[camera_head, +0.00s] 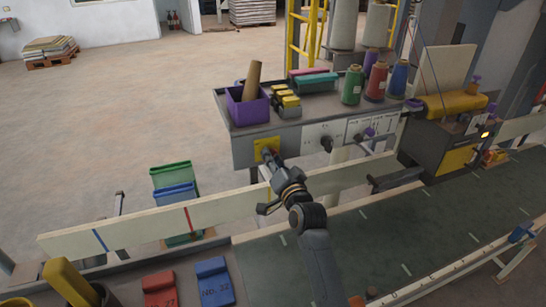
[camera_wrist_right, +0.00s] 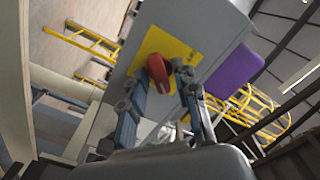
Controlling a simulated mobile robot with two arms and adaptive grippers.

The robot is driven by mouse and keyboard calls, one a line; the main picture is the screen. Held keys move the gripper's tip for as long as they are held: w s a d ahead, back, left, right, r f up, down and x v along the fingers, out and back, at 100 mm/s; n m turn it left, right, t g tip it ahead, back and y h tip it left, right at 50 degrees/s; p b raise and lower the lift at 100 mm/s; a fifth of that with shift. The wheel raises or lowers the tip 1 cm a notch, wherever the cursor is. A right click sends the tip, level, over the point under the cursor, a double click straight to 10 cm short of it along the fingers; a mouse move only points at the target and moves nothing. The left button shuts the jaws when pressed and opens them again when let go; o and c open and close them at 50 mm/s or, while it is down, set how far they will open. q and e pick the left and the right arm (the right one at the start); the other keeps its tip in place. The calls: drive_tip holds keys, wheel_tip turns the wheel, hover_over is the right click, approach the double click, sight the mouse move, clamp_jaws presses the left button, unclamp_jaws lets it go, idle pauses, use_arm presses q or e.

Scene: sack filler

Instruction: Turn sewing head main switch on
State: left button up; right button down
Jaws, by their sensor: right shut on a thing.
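The main switch shows in the right wrist view as a red rotary handle (camera_wrist_right: 158,70) on a yellow plate (camera_wrist_right: 152,44), on the end of a grey cabinet (camera_wrist_right: 215,25). In the head view the yellow plate (camera_head: 266,145) is on the front of the grey bench (camera_head: 243,150), and my gripper hides the red handle. My right gripper (camera_head: 272,156) reaches up to the plate. In the right wrist view its fingers (camera_wrist_right: 164,78) are on either side of the red handle, shut on it. My left gripper is not in view.
A purple bin (camera_head: 247,108) stands on the bench above the switch, with thread cones (camera_head: 375,82) further right. A light rail (camera_head: 140,222) runs below the bench, in front of green and blue bins (camera_head: 172,178). The dark conveyor (camera_head: 370,250) lies nearer.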

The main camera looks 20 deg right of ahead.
drive_tip(key=shift+m, duration=0.3)
idle(0.4)
drive_tip(key=c, duration=1.3)
unclamp_jaws()
drive_tip(key=s, duration=1.2)
drive_tip(key=shift+d, duration=0.2)
drive_tip(key=shift+f, duration=0.1)
